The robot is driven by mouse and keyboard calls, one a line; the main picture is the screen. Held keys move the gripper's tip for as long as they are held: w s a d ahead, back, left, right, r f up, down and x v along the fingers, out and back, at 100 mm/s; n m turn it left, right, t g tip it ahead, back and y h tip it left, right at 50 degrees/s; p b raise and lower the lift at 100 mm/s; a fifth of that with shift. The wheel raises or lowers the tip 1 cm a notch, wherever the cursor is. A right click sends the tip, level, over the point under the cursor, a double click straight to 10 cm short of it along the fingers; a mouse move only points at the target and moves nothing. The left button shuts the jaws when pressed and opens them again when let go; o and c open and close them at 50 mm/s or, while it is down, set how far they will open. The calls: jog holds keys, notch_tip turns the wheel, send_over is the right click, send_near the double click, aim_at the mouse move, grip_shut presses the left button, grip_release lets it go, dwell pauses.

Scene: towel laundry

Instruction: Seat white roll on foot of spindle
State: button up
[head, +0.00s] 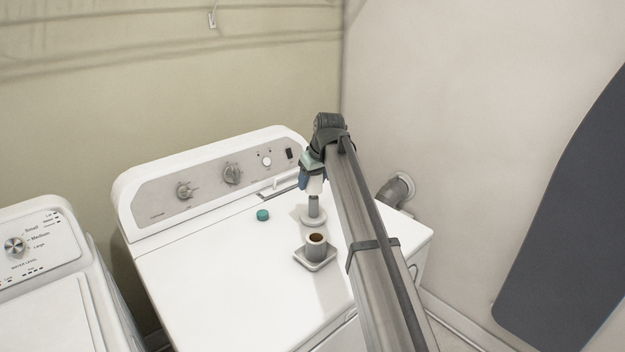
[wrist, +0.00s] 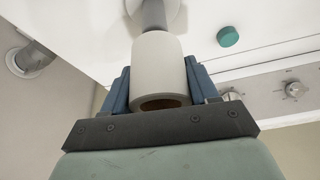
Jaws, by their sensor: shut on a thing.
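My gripper (head: 311,180) is above the dryer top, shut on the white roll (wrist: 160,68). In the wrist view the roll sits between my blue fingers (wrist: 157,84), its near end showing a brown core opening. The grey spindle (head: 314,207) stands upright on its round pale foot (head: 313,220), directly below the roll. In the wrist view the spindle (wrist: 153,14) runs from the roll's far end to the foot (wrist: 174,14). The roll is clear of the foot, with bare rod between them. I cannot tell whether the rod's top is inside the core.
A grey cup-like roll with a brown inside (head: 316,246) stands on a small square tray (head: 303,258) in front of the spindle. A teal cap (head: 262,214) lies to the left. The control panel (head: 210,178) rises behind; the dryer top's left side is clear.

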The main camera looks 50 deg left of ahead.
aim_at(312, 203)
jog(key=shift+f, duration=4.45)
dwell(2.1)
jog(key=o, duration=1.1)
jog(key=shift+o, duration=0.4)
jog(key=shift+o, duration=0.8)
jog(key=shift+r, duration=0.15)
